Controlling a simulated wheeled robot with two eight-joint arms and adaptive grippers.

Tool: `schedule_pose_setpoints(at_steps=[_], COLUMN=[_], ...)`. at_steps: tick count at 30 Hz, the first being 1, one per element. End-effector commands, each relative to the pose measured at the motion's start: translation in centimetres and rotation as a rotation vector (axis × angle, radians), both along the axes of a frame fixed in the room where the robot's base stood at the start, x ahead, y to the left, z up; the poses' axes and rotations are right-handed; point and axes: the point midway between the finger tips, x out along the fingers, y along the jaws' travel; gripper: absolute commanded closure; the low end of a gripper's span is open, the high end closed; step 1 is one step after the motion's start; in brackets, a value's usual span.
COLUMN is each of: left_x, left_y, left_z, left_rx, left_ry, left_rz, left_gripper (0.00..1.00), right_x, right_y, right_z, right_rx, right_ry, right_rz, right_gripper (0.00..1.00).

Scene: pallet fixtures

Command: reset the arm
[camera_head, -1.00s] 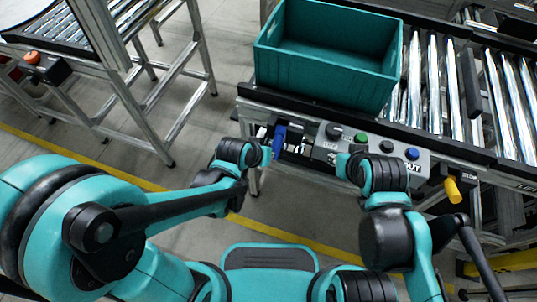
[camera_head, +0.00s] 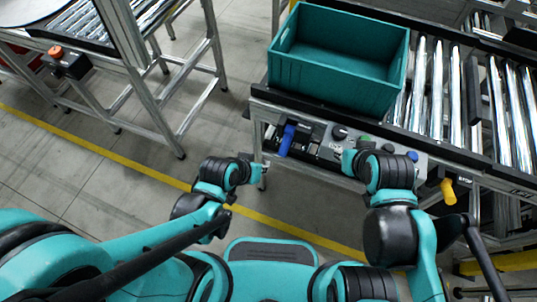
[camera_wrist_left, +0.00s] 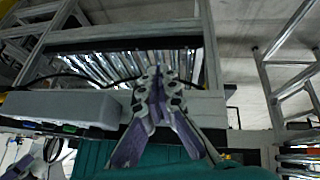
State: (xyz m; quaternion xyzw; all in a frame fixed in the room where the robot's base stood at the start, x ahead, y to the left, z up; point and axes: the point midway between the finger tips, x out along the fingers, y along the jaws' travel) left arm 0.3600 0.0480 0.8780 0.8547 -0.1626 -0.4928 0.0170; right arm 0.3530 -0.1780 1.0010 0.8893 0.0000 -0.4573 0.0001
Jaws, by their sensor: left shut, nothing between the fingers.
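My left gripper (camera_head: 257,168) is at the end of the teal and black left arm, in front of the conveyor's near left corner in the head view. In the left wrist view its two purple-grey fingers (camera_wrist_left: 159,78) meet at their tips, shut with nothing between them. My right arm's wrist (camera_head: 380,170) is in front of the conveyor's control panel. Its fingers cannot be made out, so I cannot tell whether that gripper is open or shut.
A teal crate (camera_head: 335,85), empty as far as I see, stands on the roller conveyor (camera_head: 436,90). The control panel (camera_head: 340,140) is on the conveyor's near side, close to both wrists. A metal-framed stand (camera_head: 140,90) is at left. Grey floor (camera_head: 110,180) lies between.

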Motion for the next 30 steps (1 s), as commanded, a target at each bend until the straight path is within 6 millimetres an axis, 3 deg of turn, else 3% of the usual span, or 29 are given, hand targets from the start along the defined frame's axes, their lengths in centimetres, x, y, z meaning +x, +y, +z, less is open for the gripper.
schedule_pose_setpoints(at_steps=[6,25,30], left_x=[-1.3,-1.3,-0.1], left_y=[0.7,0.8,2.8], left_z=[0.4,0.5,2.4], left_rx=[-0.001,0.001,0.028], left_ry=[0.001,-0.002,-0.019], left_rz=[0.002,0.004,0.053], left_gripper=[1.00,1.00,1.00], right_x=[0.0,0.0,0.0], right_y=[0.0,0.0,0.0], right_z=[0.6,0.6,0.6], right_rx=[0.000,0.000,0.000], right_ry=[0.000,0.000,0.000], right_rz=[0.000,0.000,0.000], right_gripper=[0.73,0.73,0.73])
